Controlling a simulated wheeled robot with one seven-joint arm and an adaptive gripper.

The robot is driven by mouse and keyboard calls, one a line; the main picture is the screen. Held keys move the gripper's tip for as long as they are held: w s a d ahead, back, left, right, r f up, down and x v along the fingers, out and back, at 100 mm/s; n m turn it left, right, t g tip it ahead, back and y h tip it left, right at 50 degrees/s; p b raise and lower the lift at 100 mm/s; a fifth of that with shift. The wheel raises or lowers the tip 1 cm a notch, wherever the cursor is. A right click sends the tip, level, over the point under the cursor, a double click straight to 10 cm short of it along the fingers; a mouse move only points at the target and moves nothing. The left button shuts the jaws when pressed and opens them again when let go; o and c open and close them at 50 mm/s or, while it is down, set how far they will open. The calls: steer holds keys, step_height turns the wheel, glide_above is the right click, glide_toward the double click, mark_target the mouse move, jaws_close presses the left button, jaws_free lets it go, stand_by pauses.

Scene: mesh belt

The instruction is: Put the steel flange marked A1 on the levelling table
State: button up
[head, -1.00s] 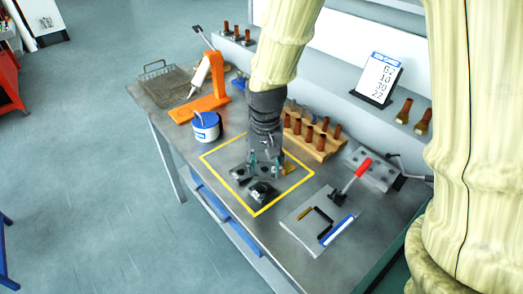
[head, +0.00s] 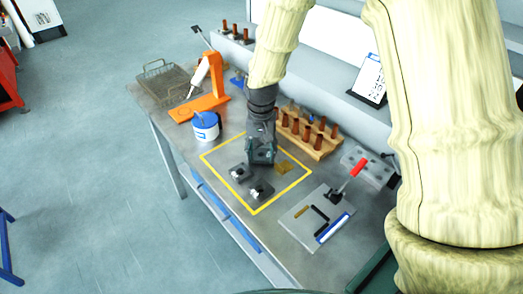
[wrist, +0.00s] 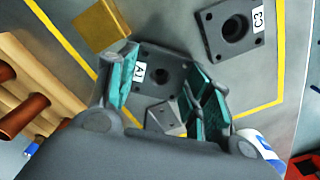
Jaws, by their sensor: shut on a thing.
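My gripper (head: 262,158) is above the yellow-outlined square on the bench. In the wrist view my gripper (wrist: 160,88) has its teal finger pads on both sides of a dark grey square flange (wrist: 163,60) with a centre hole and a white tag that appears to read A1. A second flange (wrist: 236,30), tagged C3, lies on the bench beside it. In the head view two flanges, one at the left (head: 240,173) and one at the front (head: 260,191), lie inside the outline. I cannot tell for certain which fixture is the levelling table.
A brass-coloured block (head: 284,167) lies right of my gripper. A wooden rack (head: 310,138) of brown-handled tools stands behind. A red-handled clamp (head: 351,178) and a tool plate (head: 310,222) are at the right. A blue-white tub (head: 206,127) and orange stand (head: 214,92) are at the left.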

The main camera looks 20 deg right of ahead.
steer(key=shift+f, duration=0.3)
steer(key=o, duration=1.4)
steer(key=shift+f, duration=0.1)
